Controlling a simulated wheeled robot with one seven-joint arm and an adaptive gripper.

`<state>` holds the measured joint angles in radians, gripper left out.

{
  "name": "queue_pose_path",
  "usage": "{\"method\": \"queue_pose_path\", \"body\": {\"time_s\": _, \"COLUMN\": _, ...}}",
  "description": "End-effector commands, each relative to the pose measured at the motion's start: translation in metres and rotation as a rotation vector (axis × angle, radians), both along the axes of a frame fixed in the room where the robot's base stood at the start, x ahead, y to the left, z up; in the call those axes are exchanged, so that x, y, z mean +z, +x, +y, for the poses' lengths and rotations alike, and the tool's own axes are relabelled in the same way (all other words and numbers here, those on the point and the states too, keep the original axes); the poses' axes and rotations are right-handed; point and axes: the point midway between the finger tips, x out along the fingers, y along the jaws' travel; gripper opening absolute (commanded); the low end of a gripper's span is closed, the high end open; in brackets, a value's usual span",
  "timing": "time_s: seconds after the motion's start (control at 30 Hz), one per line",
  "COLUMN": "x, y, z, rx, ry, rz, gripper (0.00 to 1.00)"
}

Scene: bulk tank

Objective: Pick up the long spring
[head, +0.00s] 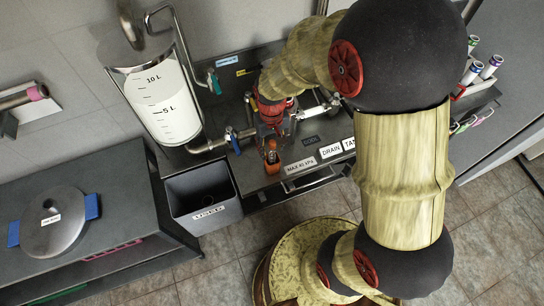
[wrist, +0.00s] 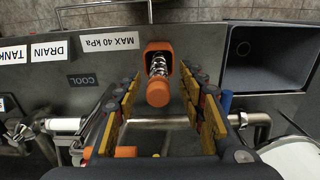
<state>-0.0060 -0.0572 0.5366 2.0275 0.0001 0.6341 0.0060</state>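A shiny coil spring (wrist: 158,66) with an orange end cap (wrist: 157,92) stands in an orange square holder (wrist: 158,48) at the edge of the dark counter. I take it for the long spring; no other spring shows to compare its length. In the head view the spring's orange end (head: 271,157) shows just below my gripper (head: 270,138). In the wrist view my gripper (wrist: 162,80) is open, with its yellow-and-black fingers on the left and right of the spring. A gap shows on both sides, and nothing is held.
A grey bin labelled USED (head: 205,197) stands left of the holder. A tank of white liquid (head: 165,105) with pipes and a blue-handled valve (head: 233,140) is behind it. Labels MAX 40 kPa (head: 300,165) and DRAIN (head: 331,150) lie to the right. A side table (head: 110,262) holds a round lid (head: 53,222).

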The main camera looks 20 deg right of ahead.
Motion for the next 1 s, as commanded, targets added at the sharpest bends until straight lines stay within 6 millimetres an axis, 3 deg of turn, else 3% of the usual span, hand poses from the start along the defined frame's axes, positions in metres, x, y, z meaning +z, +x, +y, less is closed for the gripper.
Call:
{"method": "queue_pose_path", "body": {"time_s": 0.2, "x": -0.035, "y": -0.005, "z": -0.002, "rx": 0.000, "ry": 0.000, "rz": 0.003, "gripper": 0.40}}
{"method": "queue_pose_path", "body": {"time_s": 0.3, "x": -0.042, "y": -0.005, "z": -0.002, "rx": 0.000, "ry": 0.000, "rz": 0.002, "gripper": 0.40}}
{"method": "queue_pose_path", "body": {"time_s": 0.53, "x": -0.041, "y": -0.005, "z": -0.002, "rx": 0.000, "ry": 0.000, "rz": 0.000, "gripper": 0.39}}
{"method": "queue_pose_path", "body": {"time_s": 1.0, "x": -0.041, "y": -0.005, "z": -0.002, "rx": 0.000, "ry": 0.000, "rz": 0.001, "gripper": 0.12}}
